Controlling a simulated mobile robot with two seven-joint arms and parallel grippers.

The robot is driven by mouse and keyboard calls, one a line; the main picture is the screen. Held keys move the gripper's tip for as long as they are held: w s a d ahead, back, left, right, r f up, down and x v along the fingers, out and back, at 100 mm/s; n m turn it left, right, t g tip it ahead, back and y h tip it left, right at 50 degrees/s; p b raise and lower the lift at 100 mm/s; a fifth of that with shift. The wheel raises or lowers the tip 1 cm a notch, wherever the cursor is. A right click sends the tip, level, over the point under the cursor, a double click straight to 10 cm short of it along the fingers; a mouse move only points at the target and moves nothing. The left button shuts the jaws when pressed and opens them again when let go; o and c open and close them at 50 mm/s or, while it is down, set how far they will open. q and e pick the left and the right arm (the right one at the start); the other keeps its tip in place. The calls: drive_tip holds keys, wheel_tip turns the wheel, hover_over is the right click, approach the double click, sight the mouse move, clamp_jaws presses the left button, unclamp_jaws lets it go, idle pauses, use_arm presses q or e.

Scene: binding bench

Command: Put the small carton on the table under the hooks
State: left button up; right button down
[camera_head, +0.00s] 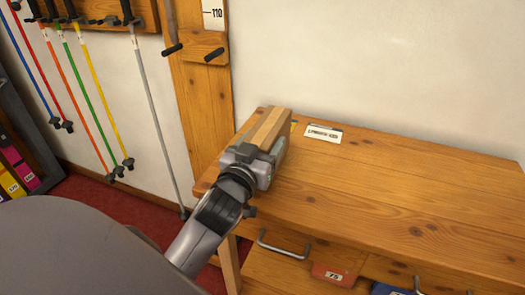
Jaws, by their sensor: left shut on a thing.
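The small carton (270,124) is a brown box with a lighter strip along its top. It is at the far left corner of the wooden table (400,190). My left gripper (254,154) is shut on the carton's near end and hides part of it. I cannot tell whether the carton touches the tabletop. My right gripper is not in view.
A white label card (323,133) lies on the table by the wall, right of the carton. The rest of the tabletop is clear. Coloured rods (92,85) hang on the wall at left. A drawer handle (284,246) juts from the table front.

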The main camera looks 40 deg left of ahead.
use_arm(q)
drive_tip(key=shift+f, duration=0.5)
drive_tip(key=shift+f, duration=0.1)
drive_tip(key=shift+f, duration=0.15)
drive_tip(key=o, duration=1.2)
drive_tip(key=shift+r, duration=0.2)
